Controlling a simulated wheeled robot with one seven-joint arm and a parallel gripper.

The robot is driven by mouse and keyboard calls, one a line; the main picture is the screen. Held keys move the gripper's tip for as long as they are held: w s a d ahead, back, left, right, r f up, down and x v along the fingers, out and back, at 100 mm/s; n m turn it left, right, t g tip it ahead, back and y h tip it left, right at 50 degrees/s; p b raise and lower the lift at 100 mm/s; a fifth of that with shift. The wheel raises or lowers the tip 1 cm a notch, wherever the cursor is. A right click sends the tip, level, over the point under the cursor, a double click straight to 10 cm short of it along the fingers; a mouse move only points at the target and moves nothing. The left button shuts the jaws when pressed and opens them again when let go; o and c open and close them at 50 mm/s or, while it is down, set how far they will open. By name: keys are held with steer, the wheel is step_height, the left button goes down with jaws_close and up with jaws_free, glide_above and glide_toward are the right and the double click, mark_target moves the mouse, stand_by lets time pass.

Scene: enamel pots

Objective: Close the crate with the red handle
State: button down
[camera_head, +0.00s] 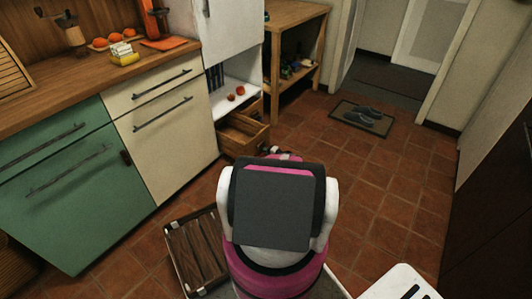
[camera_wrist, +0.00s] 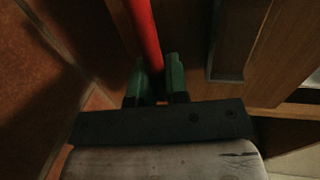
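A wooden crate (camera_head: 235,141) is pulled out low from the white cabinet in the head view, with its open top showing. Its front is partly hidden by my arm. In the wrist view, a red handle (camera_wrist: 144,28) runs down from the top edge to between the two green fingers of my gripper (camera_wrist: 156,82). The fingers are close against it on both sides and look shut on it. Brown wood panels (camera_wrist: 184,45) lie right behind it. In the head view the handle cannot be made out, and my gripper is mostly hidden behind my arm.
Another wooden crate (camera_head: 254,108) sits just behind the first. A wooden shelf table (camera_head: 297,14) stands to its right, and green and cream drawers (camera_head: 150,88) to its left. A slatted wooden crate (camera_head: 195,252) lies on the floor.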

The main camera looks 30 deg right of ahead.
steer(key=r+x, duration=0.1)
steer(key=x, duration=0.7)
steer(key=r+x, duration=0.2)
steer(key=x, duration=0.6)
steer(key=w+r+x, duration=0.1)
steer(key=r+x, duration=0.1)
steer(key=x, duration=0.6)
steer(key=shift+a, duration=0.3)
steer(key=c, duration=1.1)
jaws_free()
steer(key=shift+a, duration=0.1)
steer(key=shift+c, duration=0.2)
steer(key=shift+s, duration=0.1)
steer(key=v, duration=1)
steer(key=shift+s+d+r, duration=0.1)
steer(key=shift+s+d, duration=0.15)
steer(key=shift+s, duration=0.05)
